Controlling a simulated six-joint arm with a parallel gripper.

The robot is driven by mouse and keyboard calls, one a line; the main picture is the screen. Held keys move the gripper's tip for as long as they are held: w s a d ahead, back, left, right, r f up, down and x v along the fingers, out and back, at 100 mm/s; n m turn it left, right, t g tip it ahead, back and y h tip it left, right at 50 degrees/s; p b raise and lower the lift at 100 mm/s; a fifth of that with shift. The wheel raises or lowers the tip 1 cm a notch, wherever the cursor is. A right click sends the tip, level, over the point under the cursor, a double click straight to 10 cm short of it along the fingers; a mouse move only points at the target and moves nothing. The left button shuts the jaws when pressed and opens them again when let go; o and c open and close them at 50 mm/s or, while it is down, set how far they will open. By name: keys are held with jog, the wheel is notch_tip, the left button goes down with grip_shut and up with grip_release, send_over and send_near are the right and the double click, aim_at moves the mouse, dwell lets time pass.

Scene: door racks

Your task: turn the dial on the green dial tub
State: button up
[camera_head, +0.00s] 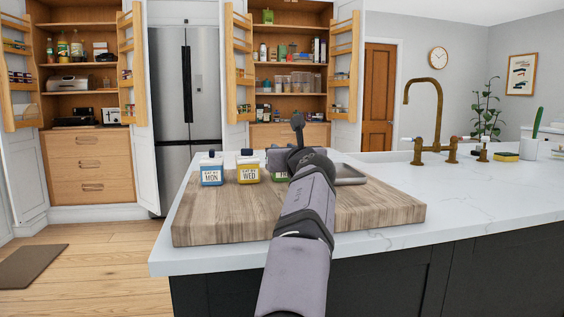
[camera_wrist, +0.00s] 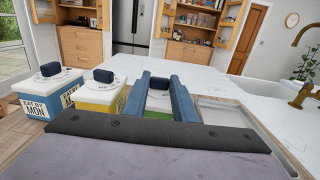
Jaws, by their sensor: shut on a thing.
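The green dial tub (camera_head: 280,177) stands on the wooden board, mostly hidden behind my arm. In the wrist view a strip of its green side and its white lid (camera_wrist: 158,101) show between my fingers. Its dark dial (camera_wrist: 160,82) sits between the blue fingertips. My gripper (camera_wrist: 160,86) is shut on this dial from above the tub.
The wooden board (camera_head: 205,226) lies on the white counter (camera_head: 480,205). A metal tray (camera_head: 350,175) is right of the green tub. A brass tap (camera_head: 438,120), a yellow sponge (camera_head: 505,156) and a white cup (camera_head: 529,149) are further right.

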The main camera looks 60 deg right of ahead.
jog(key=shift+s+d+n+t+y+p, duration=0.2)
jog(key=shift+d+n+t+y+p, duration=0.15)
jog(key=shift+n+t+y, duration=0.45)
jog(key=n+y+p, duration=0.1)
jog(key=n+t+y+p, duration=0.1)
jog(key=y+p, duration=0.1)
jog(key=shift+d+r+t, duration=0.15)
jog(key=shift+r+t, duration=0.05)
jog(key=shift+t, duration=0.1)
jog(key=n+t+y+p, duration=0.1)
jog(key=y+p, duration=0.1)
jog(key=p, duration=0.1)
jog(key=shift+s+d+p, duration=0.1)
jog(key=shift+p, duration=0.2)
jog(key=shift+f+n+y+p, duration=0.1)
jog(key=shift+n+y+p, duration=0.4)
jog(key=shift+y+p, duration=0.2)
jog(key=shift+f, duration=0.1)
jog(key=o, duration=1.1)
jog(key=shift+c, duration=0.2)
